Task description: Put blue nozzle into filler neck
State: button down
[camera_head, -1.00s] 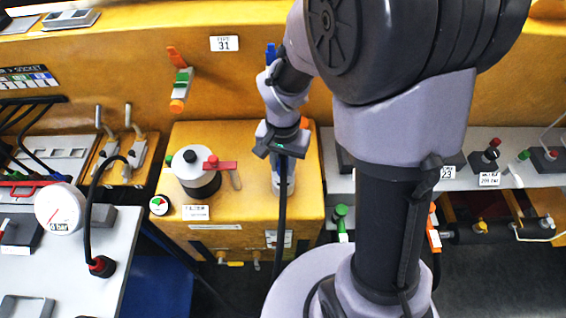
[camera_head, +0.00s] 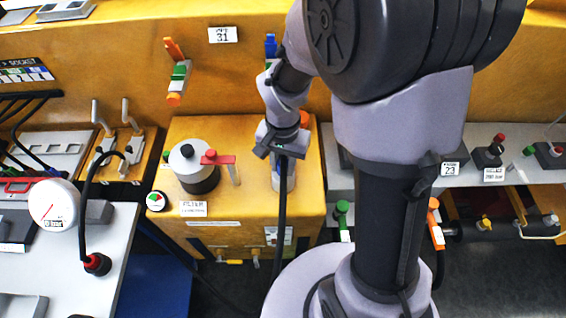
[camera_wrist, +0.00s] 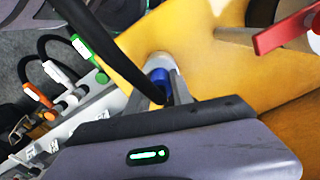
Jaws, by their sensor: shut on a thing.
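The blue nozzle (camera_wrist: 160,79) shows at the mouth of a pale grey filler neck (camera_wrist: 166,63) in the wrist view. Its black hose (camera_wrist: 121,55) runs up and left. My gripper (camera_head: 283,152) is shut on the nozzle, just above the neck (camera_head: 289,182) on the yellow tank. In the wrist view, the dark gripper body (camera_wrist: 180,127) covers the nozzle's near end. The nozzle tip appears at or inside the neck opening, but its depth cannot be told. In the head view, my gripper and the hose hide most of the nozzle.
Coloured handles hang on the yellow wall behind (camera_head: 175,72). A grey bench with a gauge (camera_head: 54,205) is at the left.

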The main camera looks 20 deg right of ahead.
jog(key=shift+f+b, duration=0.3)
jog(key=shift+f, duration=0.1)
jog(key=c, duration=1)
grip_release()
jog(key=shift+c, duration=0.2)
notch_tip(320, 180, up, 17)
jog(key=p, duration=0.5)
jog(key=shift+r+p, duration=0.2)
jog(key=shift+p, duration=0.2)
